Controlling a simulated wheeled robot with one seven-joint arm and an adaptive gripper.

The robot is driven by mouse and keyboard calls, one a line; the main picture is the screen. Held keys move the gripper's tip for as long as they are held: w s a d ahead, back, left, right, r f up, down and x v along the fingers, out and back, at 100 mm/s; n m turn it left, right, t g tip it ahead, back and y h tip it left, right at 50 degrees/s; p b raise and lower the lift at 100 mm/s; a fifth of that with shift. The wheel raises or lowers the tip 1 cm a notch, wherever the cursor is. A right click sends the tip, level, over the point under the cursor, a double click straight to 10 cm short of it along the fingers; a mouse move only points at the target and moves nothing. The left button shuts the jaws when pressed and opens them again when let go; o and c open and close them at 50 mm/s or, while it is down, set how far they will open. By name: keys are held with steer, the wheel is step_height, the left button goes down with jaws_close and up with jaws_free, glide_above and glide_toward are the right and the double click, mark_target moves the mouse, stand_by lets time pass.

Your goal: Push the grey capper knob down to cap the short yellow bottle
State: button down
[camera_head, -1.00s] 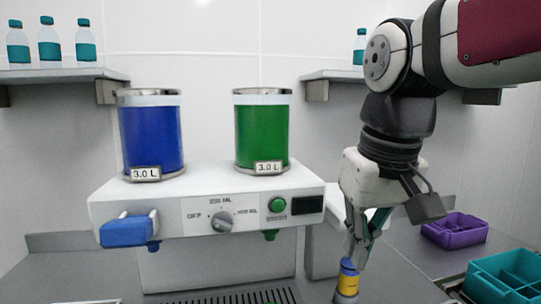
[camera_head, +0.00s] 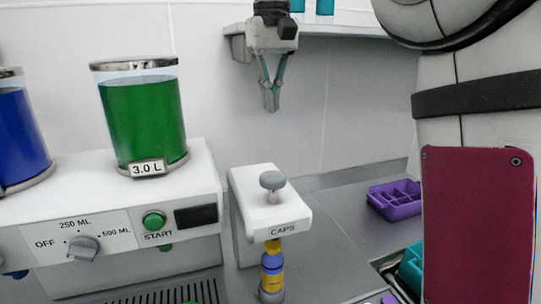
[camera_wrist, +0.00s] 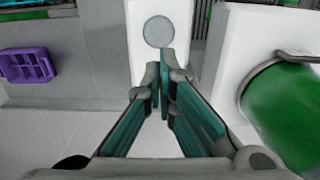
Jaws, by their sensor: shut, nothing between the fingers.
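The white capper (camera_head: 300,222), marked CAPS, carries a grey knob (camera_head: 272,181) standing up on a short stem. Below its front is the short bottle with a yellow band (camera_head: 271,282), blue above the band and grey at the base. Another yellow piece shows between the blue part and the capper; I cannot tell whether it belongs to the bottle. My gripper (camera_head: 271,105) is shut and empty, fingers down, well above the knob and apart from it. In the wrist view, the knob (camera_wrist: 158,31) is a grey disc just beyond my shut fingertips (camera_wrist: 164,80).
The drink machine with its green tank (camera_head: 145,125) stands left of the capper. A purple tray (camera_head: 395,200) and a teal tray (camera_head: 411,265) lie to the right. A wall shelf (camera_head: 345,28) is behind my gripper. My arm covers the right side.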

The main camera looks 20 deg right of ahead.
steer(key=p, duration=0.3)
glide_toward(271, 176)
step_height(271, 176, down, 5)
steer(key=shift+f, duration=1)
